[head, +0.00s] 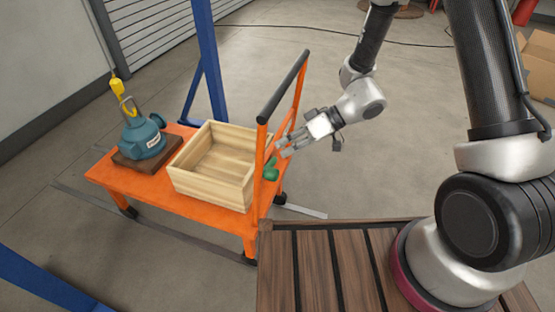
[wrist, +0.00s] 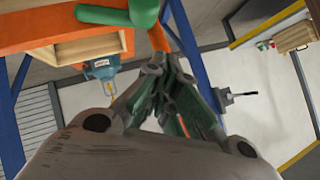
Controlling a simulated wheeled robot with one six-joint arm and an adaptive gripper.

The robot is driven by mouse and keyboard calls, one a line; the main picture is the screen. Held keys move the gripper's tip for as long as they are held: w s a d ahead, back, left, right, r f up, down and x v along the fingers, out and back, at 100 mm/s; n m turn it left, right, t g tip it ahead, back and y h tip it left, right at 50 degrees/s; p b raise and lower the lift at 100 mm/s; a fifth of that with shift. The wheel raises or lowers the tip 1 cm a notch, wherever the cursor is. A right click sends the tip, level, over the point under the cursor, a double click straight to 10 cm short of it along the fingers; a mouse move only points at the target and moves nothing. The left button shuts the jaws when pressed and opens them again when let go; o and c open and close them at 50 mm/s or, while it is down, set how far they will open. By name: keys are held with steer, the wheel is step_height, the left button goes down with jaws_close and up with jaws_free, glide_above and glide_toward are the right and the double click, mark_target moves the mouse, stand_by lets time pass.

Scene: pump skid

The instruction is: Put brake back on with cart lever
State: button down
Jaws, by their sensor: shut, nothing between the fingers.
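The orange cart (head: 150,195) stands on the floor left of centre in the head view. Its green lever (head: 270,171) sits at the handle end, low beside the orange upright. The green lever also shows at the top of the wrist view (wrist: 143,12), in front of the orange cart deck (wrist: 30,28). My gripper (head: 284,147) is shut and empty, just above and to the right of the lever in the head view. The fingers (wrist: 170,70) meet in the wrist view, pointing towards the orange upright. I cannot tell whether they touch the lever.
A wooden box (head: 214,165) and a teal pump (head: 142,138) on a dark block ride on the cart. A yellow hook (head: 119,88) hangs at the pump. The black-gripped handle (head: 284,86) rises near my gripper. A blue post (head: 208,60) stands behind.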

steer(key=v, duration=0.7)
steer(key=shift+s+a+r, duration=0.25)
steer(key=shift+s+r, duration=0.05)
steer(key=shift+s, duration=0.35)
steer(key=s+d+r+m+g+h, duration=0.3)
steer(key=s+d+r+m+h, duration=0.15)
steer(key=s+d+m, duration=0.6)
steer(key=s+d+r+t+h, duration=0.2)
steer(key=d+r+t+h, duration=0.1)
steer(key=d+r, duration=0.5)
steer(key=s+d+r+t+h, duration=0.2)
steer(key=d+r+t, duration=0.3)
steer(key=d+r, duration=0.4)
steer(key=shift+d+r+m+h, duration=0.2)
steer(key=shift+r+m+h, duration=0.15)
steer(key=shift+r+h, duration=0.4)
